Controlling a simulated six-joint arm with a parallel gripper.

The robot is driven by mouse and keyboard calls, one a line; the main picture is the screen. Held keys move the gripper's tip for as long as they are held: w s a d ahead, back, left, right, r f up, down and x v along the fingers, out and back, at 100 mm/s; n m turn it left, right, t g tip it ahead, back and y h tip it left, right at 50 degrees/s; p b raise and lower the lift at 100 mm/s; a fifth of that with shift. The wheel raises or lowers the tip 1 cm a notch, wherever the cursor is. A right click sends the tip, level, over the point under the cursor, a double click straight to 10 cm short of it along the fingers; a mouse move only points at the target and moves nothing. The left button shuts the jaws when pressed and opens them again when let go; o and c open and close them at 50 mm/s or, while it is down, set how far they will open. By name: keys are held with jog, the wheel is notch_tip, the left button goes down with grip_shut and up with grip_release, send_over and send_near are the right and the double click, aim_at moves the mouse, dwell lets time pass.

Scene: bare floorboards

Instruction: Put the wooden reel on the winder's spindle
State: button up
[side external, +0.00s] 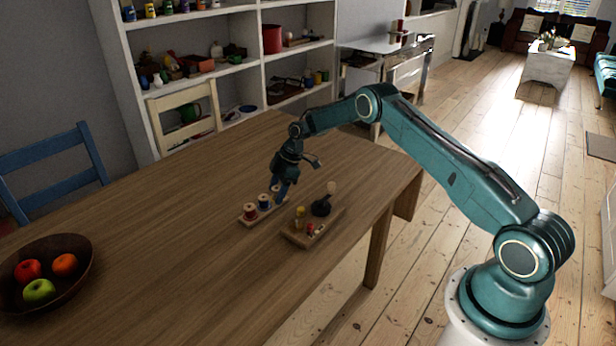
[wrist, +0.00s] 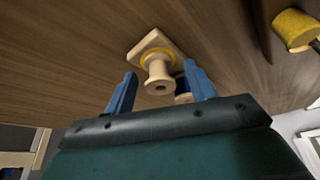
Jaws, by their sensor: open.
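My gripper (side external: 281,193) is low over the table at the far end of a small wooden rack (side external: 247,221). In the wrist view its blue fingers (wrist: 160,72) are apart, one on each side of a pale wooden reel (wrist: 158,71). A yellow ring shows behind the reel, and the rack's pale end (wrist: 146,40) is beyond. I cannot tell whether the fingers touch the reel. In the side view the fingers mostly hide that reel. The winder (side external: 300,240), a wooden board with a dark wheel and pale knob, stands right of the rack; its spindle is not clearly seen.
A red reel (side external: 250,211) and a blue reel (side external: 264,201) stand on the rack. A fruit bowl (side external: 80,262) is far left. The table (side external: 180,240) between is clear.

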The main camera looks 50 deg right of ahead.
jog(key=c, duration=1)
jog(key=shift+r, duration=0.15)
notch_tip(320, 180, up, 20)
jog(key=shift+f, duration=0.15)
jog(key=shift+s+a+f, duration=0.1)
jog(key=shift+a, duration=0.1)
dwell(0.6)
jog(key=shift+s+a+f, duration=1.2)
jog(key=shift+s+f, duration=0.35)
jog(key=shift+s, duration=0.8)
jog(key=shift+s+a+f, duration=1.15)
jog(key=shift+s+f, duration=0.45)
jog(key=shift+s, duration=0.75)
jog(key=shift+s+a+f, duration=1.2)
jog(key=shift+s+f, duration=0.35)
jog(key=shift+s, duration=0.8)
